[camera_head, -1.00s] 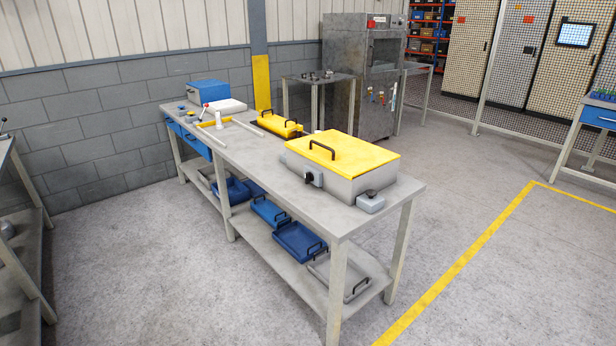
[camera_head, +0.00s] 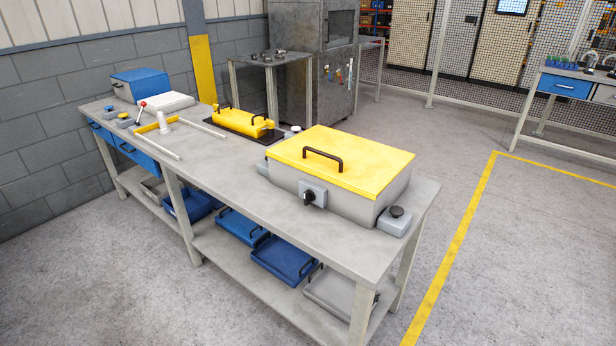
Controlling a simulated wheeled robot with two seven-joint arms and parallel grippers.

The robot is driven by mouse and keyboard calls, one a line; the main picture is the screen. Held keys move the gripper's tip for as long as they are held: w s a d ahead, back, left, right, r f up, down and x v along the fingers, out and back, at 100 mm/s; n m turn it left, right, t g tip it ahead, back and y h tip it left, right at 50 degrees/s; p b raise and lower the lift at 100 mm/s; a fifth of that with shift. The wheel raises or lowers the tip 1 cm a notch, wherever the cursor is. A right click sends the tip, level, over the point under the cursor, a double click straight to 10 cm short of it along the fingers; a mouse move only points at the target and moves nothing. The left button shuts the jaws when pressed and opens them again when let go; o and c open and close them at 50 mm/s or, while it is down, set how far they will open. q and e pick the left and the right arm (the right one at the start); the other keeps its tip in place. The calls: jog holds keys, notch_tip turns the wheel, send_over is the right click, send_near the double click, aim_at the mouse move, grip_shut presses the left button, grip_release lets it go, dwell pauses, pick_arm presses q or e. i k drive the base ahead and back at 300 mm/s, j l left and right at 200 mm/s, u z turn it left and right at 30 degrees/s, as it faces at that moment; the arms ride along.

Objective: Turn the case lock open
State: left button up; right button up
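A grey case (camera_head: 345,205) with a yellow lid (camera_head: 342,160) sits near the right end of the workbench. The lid is down and has a black handle (camera_head: 323,160) on top. The case lock (camera_head: 309,197) is a black knob on a grey plate on the front side of the case. The knob is too small to tell its exact turn. Neither of my grippers is in view.
The workbench (camera_head: 230,175) has clear top in front of the case. A grey box with a black knob (camera_head: 395,218) sits right of the case. A yellow fixture (camera_head: 242,122) lies on a black mat behind left. Blue trays (camera_head: 283,259) are on the lower shelf.

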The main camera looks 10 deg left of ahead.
aim_at(309, 196)
jog(key=i+j+z, duration=0.15)
jog(key=j, duration=0.2)
jog(key=i+j+z, duration=0.1)
jog(key=j, duration=0.3)
jog(key=i+j+z, duration=0.15)
jog(key=j, duration=0.25)
jog(key=i+j+z, duration=0.1)
jog(key=j, duration=0.3)
jog(key=i+j+z, duration=0.15)
jog(key=j, duration=0.25)
jog(key=i+j+z, duration=0.1)
jog(key=j, duration=0.35)
